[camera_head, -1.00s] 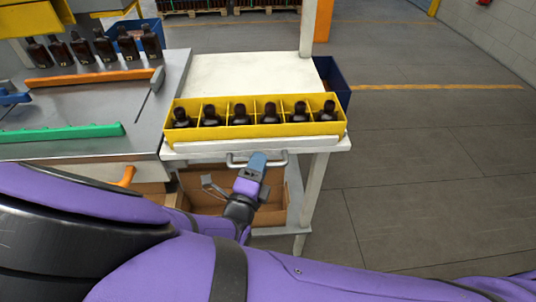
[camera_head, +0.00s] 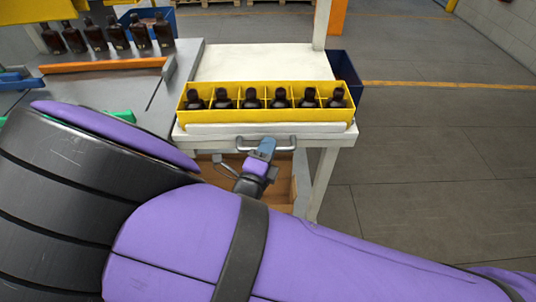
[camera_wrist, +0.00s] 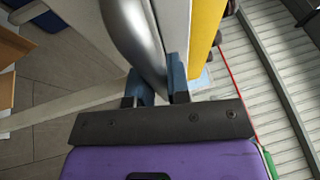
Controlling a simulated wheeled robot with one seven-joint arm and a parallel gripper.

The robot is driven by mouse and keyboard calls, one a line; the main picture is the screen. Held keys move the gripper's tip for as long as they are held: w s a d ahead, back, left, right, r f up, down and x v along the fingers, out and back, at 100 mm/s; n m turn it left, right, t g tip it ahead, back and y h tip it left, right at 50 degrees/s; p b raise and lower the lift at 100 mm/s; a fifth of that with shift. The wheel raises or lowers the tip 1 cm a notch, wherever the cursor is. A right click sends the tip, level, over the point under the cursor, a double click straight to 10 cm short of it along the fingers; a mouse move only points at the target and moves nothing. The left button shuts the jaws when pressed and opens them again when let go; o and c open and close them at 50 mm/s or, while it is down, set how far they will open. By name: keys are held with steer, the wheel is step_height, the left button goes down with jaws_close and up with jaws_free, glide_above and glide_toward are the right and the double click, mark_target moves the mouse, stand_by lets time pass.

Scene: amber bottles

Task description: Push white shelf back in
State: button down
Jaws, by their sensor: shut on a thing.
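The white shelf (camera_head: 265,60) is a flat board on a white frame, with a white front edge (camera_head: 300,128) and a grey metal handle (camera_head: 283,148) below it. A yellow divided box (camera_head: 265,115) with several dark amber bottles (camera_head: 251,97) stands along its front. My gripper (camera_head: 266,149) is at the handle, its blue fingers shut on the bar. The wrist view shows the fingers (camera_wrist: 159,87) around the curved metal handle (camera_wrist: 135,30), close to the white front edge. The exact finger contact is partly hidden there.
A metal worktable (camera_head: 130,95) with an orange rail (camera_head: 103,65) and several bottles (camera_head: 110,32) adjoins on the left. A cardboard box (camera_head: 283,185) sits under the shelf. A dark blue bin (camera_head: 346,75) stands behind right. The floor to the right is clear.

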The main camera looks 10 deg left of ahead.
steer(key=shift+w, duration=0.1)
steer(key=c, duration=1.1)
jaws_free()
steer(key=v, duration=1)
steer(key=shift+s, duration=0.4)
steer(key=shift+a, duration=0.1)
